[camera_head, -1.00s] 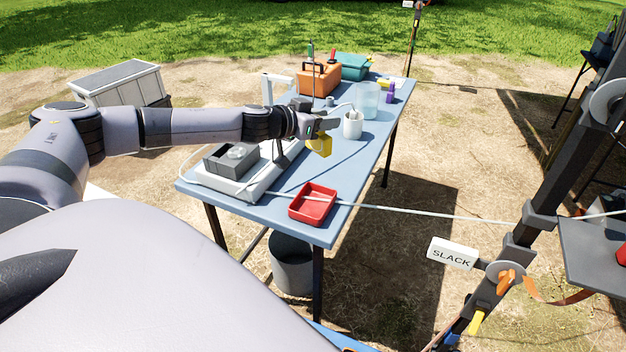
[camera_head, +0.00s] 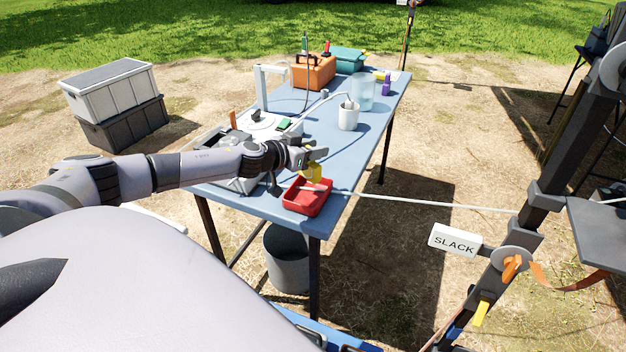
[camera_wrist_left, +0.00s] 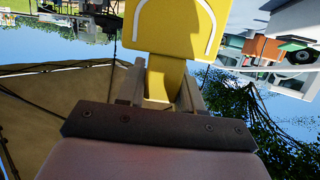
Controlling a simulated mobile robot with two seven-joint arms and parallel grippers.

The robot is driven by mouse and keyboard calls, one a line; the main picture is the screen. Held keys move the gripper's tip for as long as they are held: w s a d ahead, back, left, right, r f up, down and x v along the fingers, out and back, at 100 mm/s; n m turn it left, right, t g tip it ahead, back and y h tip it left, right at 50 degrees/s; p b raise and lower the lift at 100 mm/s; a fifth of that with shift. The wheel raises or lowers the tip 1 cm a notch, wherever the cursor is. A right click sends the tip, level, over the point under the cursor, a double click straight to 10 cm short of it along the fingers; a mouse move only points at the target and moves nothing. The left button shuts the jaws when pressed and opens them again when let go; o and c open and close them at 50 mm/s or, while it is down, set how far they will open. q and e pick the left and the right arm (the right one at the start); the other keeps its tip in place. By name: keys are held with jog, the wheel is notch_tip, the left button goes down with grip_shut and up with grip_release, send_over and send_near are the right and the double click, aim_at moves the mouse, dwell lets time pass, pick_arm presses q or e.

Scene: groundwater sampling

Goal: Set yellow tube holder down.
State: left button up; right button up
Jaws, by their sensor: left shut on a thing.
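My left gripper (camera_head: 308,157) is shut on the yellow tube holder (camera_head: 312,172), over the back part of the red tray (camera_head: 307,202) near the table's front corner. In the left wrist view the yellow tube holder (camera_wrist_left: 178,30) sits between the two fingers, with a pale curved line on its face. I cannot tell whether the holder's lower end touches the tray's floor. My right gripper is not in view.
The blue table (camera_head: 330,135) carries a white cup (camera_head: 348,116), a clear container (camera_head: 362,92), an orange toolbox (camera_head: 314,71) and a grey-white device left of the tray. A pale line crosses to the post with the SLACK sign (camera_head: 454,240). A grey bucket (camera_head: 287,262) stands below.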

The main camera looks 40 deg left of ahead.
aim_at(305, 173)
pick_arm(q)
jog(key=shift+f+b, duration=1.4)
jog(key=shift+f, duration=1.9)
jog(key=shift+f, duration=0.15)
jog(key=o, duration=1)
jog(key=shift+o, duration=0.2)
